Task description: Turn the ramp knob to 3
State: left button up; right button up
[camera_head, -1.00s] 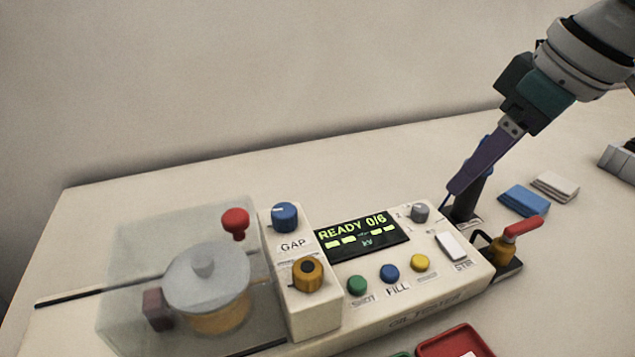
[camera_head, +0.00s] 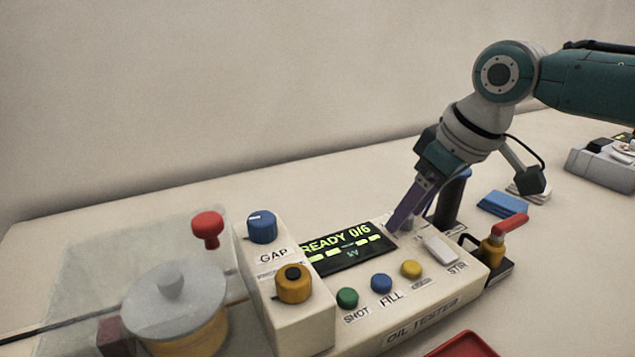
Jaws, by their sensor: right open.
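The oil tester (camera_head: 425,318) stands on the table with its display (camera_head: 345,247) reading READY 0/6. The small grey knob on its upper right panel, the likely ramp knob, is mostly hidden behind my right gripper's purple finger. Its number marks cannot be read. My right gripper (camera_head: 406,226) is open and points down at the knob's place, its fingertips close to the panel right of the display. I cannot tell whether the fingers touch the knob. My left gripper is not in view.
Near the gripper are a white STIR switch (camera_head: 441,250), a dark post (camera_head: 452,198) and a red-handled valve (camera_head: 508,228). A blue GAP knob (camera_head: 262,227) and an orange knob (camera_head: 293,284) are left of the display. Blue pads (camera_head: 503,204) lie behind right.

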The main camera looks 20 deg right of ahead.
grip_shut()
dwell(0.5)
